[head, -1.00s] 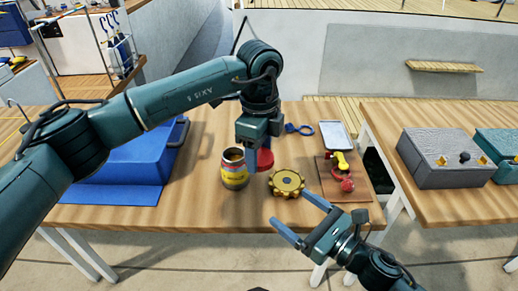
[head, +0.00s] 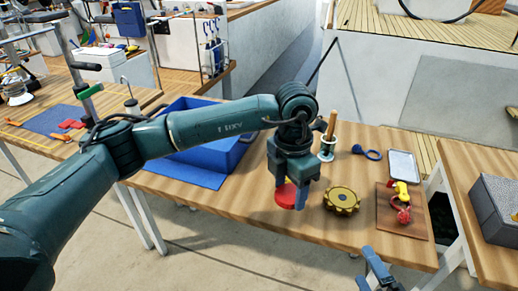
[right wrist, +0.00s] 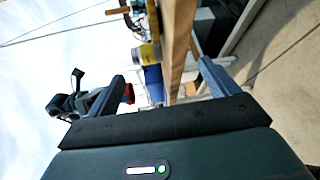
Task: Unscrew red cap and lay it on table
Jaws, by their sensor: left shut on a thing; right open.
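The red cap (head: 286,197) is in my left gripper (head: 290,197), which is shut on it with fingers pointing down. In the head view the cap appears low over the table; whether it touches the wood I cannot tell. The jar is hidden there, apparently behind the gripper and cap. The red cap (right wrist: 128,93) also shows small in the right wrist view. My right gripper (head: 366,268) is open and empty at the table's front edge, partly cut off by the frame. Its two spread fingers (right wrist: 160,80) show in the right wrist view.
A yellow gear (head: 341,200) lies just right of the cap. A blue bin (head: 222,152) is left. The table's front left is bare.

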